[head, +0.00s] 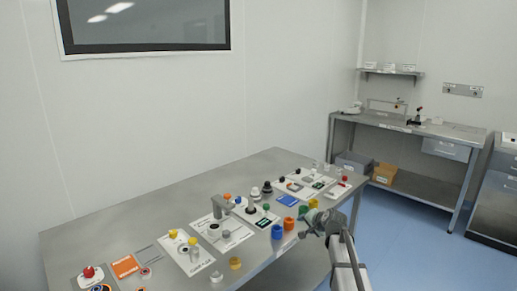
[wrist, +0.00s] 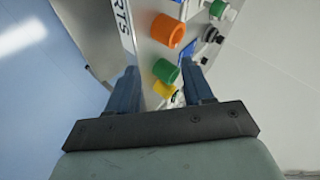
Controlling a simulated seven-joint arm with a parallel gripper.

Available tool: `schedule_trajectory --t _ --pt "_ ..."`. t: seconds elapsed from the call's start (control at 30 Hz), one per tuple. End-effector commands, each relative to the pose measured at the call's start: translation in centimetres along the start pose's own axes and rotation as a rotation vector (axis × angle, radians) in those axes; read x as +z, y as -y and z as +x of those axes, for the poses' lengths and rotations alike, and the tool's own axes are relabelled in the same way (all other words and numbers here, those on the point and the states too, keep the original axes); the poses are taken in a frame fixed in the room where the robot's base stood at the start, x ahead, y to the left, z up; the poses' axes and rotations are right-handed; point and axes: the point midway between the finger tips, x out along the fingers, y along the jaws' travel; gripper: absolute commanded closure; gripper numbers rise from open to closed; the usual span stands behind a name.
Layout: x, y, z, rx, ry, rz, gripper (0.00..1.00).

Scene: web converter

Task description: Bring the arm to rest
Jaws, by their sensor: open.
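My gripper (wrist: 162,88) is open, its two dark fingers spread apart with nothing held between them in the wrist view. Beyond the fingertips are an orange ring-shaped part (wrist: 167,30), a green cylinder (wrist: 166,71) and a yellow piece (wrist: 164,90), all apart from the fingers as far as I can tell. In the head view my arm (head: 340,245) reaches in from the lower right, and its end is over the right front edge of the steel table (head: 85,235). The fingers are too small to make out there.
The table carries several white cards with small parts, a grey stand (head: 222,207), a blue cup (head: 277,231) and a yellow ring (head: 235,263). A steel workbench (head: 455,130) stands at the back right, with a brown box (head: 383,173) on its lower shelf. Blue floor (head: 410,230) is clear between.

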Motion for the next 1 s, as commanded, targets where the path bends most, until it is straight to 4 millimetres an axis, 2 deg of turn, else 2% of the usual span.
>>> schedule_trajectory --t 0.03,0.17,0.27,0.43,0.63,0.83,1.0 --pt "0.2 -1.9 0.3 0.016 -0.009 -0.003 0.49" --pt "1.7 -5.7 1.4 0.062 0.004 -0.024 0.49" --pt "3.9 -8.7 2.3 0.106 0.036 -0.045 0.49" --pt "9.4 -14.4 3.8 0.196 0.131 -0.092 0.49" --pt "16.4 -21.1 4.5 0.304 0.264 -0.15 0.49" --pt "23.5 -27.5 4.0 0.406 0.404 -0.21 0.49" --pt "29.2 -32.6 2.6 0.486 0.526 -0.26 0.49"
